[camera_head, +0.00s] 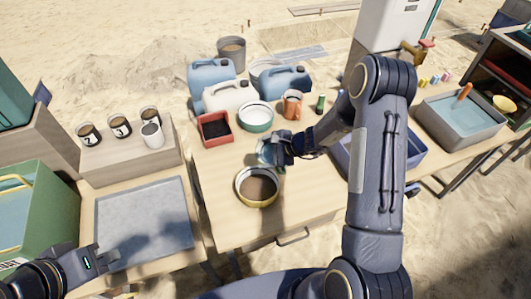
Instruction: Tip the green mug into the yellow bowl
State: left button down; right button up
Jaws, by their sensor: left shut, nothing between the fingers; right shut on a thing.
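The yellow bowl (257,205) stands on the wooden table and holds brown, soil-like material. My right gripper (276,150) is shut on the blue-green mug (266,153), just behind the bowl and slightly to its right. The gripper and wrist cover part of the mug. The mug looks tilted, but I cannot tell how far, nor whether anything is coming out of it. My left gripper (106,255) is shut and empty at the lower left, by the front edge of the grey mat.
Behind the bowl stand a red tray (214,129), a green-rimmed white bowl (256,118), an orange mug (292,104) and several jerrycans (212,73). A grey mat (145,222) lies left. A blue bin (402,153) is right, partly behind my arm. The tabletop's front is clear.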

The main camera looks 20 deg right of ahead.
aim_at(262, 158)
jog(key=shift+s+a+f+n+t+h+b, duration=0.1)
jog(key=shift+f+n+t+h+b, duration=0.5)
jog(key=shift+b, duration=1.75)
jog(key=shift+a+f+h+b, duration=0.1)
jog(key=shift+f+h+b, duration=0.2)
jog(key=shift+f+b, duration=1.35)
jog(key=r+b, duration=0.1)
jog(key=s+a+r+b, duration=0.1)
jog(key=shift+a+r+b, duration=0.1)
jog(key=shift+r+b, duration=0.1)
jog(key=shift+b, duration=0.2)
jog(key=m+g+y+p, duration=0.1)
jog(key=y+p, duration=0.1)
jog(key=p, duration=0.3)
jog(key=r+m+g+y+p, duration=0.1)
jog(key=y+p, duration=0.1)
jog(key=p, duration=0.3)
jog(key=shift+r+m, duration=0.3)
jog(key=shift+m+g+y+p, duration=0.3)
jog(key=shift+g+y+p, duration=0.1)
jog(key=shift+y, duration=0.1)
jog(key=shift+r+m+y+b, duration=0.15)
jog(key=shift+m+y+b, duration=0.2)
jog(key=shift+m+y, duration=0.5)
jog(key=shift+r+y, duration=0.2)
jog(key=shift+y, duration=0.05)
dwell(1.8)
